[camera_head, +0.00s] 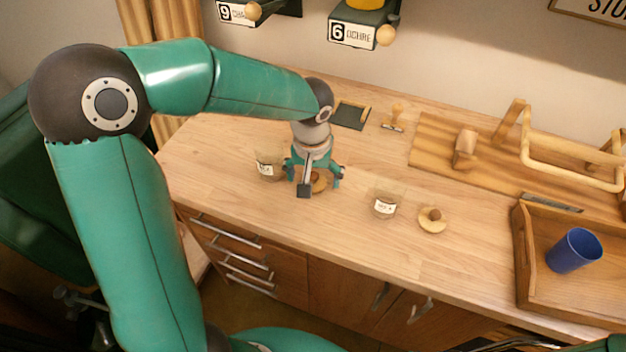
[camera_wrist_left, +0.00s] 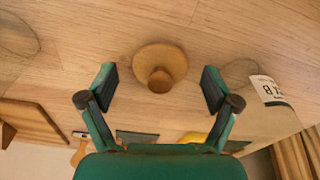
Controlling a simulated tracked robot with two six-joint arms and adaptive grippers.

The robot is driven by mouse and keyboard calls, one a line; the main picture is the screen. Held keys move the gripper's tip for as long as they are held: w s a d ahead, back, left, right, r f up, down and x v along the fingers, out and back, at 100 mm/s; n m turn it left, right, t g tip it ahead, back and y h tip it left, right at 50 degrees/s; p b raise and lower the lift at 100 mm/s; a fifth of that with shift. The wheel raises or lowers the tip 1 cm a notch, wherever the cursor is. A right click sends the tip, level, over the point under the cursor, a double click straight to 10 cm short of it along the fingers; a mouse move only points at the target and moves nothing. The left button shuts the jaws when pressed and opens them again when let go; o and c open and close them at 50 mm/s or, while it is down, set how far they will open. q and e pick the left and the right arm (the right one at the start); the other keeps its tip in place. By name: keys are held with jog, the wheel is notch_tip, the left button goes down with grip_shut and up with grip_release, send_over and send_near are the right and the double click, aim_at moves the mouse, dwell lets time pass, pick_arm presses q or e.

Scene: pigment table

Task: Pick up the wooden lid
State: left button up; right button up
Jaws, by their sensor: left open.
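A round wooden lid (camera_head: 319,186) with a knob lies on the table at the left-centre, partly hidden by my left gripper (camera_head: 315,178). In the left wrist view the lid (camera_wrist_left: 160,60) lies beyond the fingertips, centred between them, its knob toward the camera. My left gripper (camera_wrist_left: 159,88) is open and empty, pointing down above the lid, with a gap on both sides. A second wooden lid (camera_head: 432,221) with a darker knob lies farther right. My right gripper is not in view.
A labelled glass jar (camera_head: 268,167) stands close left of my left gripper; another (camera_head: 385,205) stands right. A wooden tray (camera_head: 535,287) holds a blue cup (camera_head: 574,251). A wooden board (camera_head: 430,150) and a small stamp (camera_head: 396,118) are behind.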

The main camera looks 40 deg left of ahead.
pick_arm(q)
jog(key=c, duration=0.9)
